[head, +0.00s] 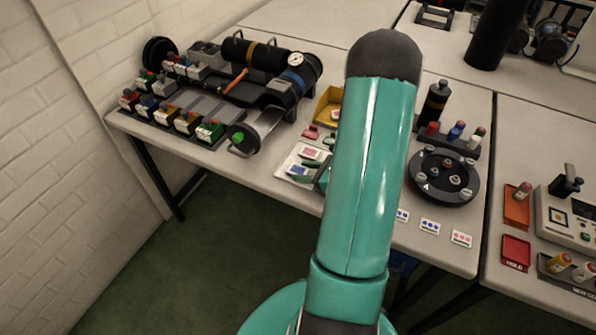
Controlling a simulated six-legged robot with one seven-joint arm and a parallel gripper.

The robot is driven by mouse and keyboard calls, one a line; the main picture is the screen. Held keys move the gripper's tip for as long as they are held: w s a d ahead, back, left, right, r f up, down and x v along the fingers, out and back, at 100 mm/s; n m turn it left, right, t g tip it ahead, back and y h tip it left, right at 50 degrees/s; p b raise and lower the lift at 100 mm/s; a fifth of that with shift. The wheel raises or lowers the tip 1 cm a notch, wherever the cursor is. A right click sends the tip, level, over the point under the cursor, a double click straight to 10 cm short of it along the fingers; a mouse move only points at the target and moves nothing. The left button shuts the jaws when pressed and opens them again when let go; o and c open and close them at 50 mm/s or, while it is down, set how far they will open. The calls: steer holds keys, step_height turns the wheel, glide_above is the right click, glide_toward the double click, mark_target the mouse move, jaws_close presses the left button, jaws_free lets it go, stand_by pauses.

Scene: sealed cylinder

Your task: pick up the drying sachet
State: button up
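A white tray (283,172) near the front edge of the table holds small flat packets. One packet has a red mark (312,153) and one has a blue mark (298,171). These may be sachets, but I cannot read any label to tell which is the drying sachet. My gripper (308,171) shows only in part, low over the right side of the tray, close to the packets. My teal arm hides the rest of it. I cannot see whether its fingers are apart or whether they touch a packet.
A yellow bin (327,110) stands behind the tray. Right of my arm are a round black carousel (424,195) and several dotted cards (429,226). A wall bounds the left.

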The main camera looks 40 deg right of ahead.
steer(key=shift+c, duration=1.1)
steer(key=shift+r, duration=0.1)
